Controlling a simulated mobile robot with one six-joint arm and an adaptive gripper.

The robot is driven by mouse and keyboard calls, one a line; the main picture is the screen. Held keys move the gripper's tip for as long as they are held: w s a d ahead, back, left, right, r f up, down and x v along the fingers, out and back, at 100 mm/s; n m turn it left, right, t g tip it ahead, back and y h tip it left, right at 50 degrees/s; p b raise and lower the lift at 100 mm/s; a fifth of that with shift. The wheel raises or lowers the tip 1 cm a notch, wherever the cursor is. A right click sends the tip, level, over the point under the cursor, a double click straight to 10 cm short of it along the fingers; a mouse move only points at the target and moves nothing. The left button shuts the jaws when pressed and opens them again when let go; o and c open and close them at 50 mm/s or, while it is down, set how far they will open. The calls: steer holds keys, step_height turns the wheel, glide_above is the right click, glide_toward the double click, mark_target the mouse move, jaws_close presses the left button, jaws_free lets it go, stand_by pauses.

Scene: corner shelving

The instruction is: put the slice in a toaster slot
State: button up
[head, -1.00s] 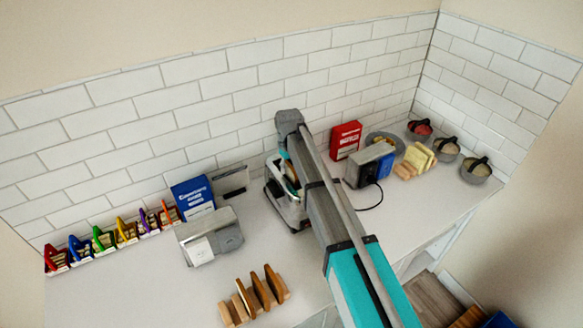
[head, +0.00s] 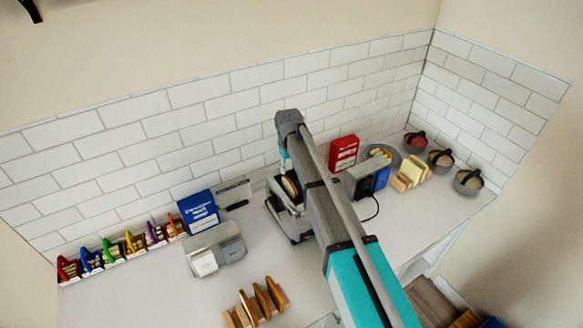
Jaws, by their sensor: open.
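A grey appliance with a dark base (head: 299,238), which looks like a toaster, stands on the counter at the centre, partly behind my arm. A brown slice (head: 290,186) shows at its top beside the arm; I cannot tell whether it sits in a slot. Several brown slices (head: 272,294) stand upright in a wooden rack at the front. My arm reaches up from the bottom right, and its wrist turns down over the appliance. My gripper is hidden behind the arm.
A grey-white appliance (head: 216,250) and a blue box (head: 198,209) stand left of centre. A red box (head: 343,153), a grey appliance with a blue side (head: 366,179), a pale sliced loaf (head: 411,173) and several lidded pots (head: 440,160) stand right. Coloured items line the left back.

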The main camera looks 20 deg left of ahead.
steer(key=shift+r+p, duration=1.65)
steer(key=shift+r, duration=0.3)
steer(key=s+d+m, duration=0.2)
steer(key=d, duration=1)
steer(key=s+d+m, duration=0.2)
steer(key=d+m, duration=0.1)
steer(key=d, duration=0.9)
steer(key=s+d+m, duration=0.2)
steer(key=s+d, duration=0.4)
steer(key=d, duration=0.4)
steer(key=s+d+m, duration=0.3)
steer(key=s+d, duration=0.4)
steer(key=d, duration=0.3)
steer(key=shift+d, duration=0.25)
steer(key=shift+w, duration=0.1)
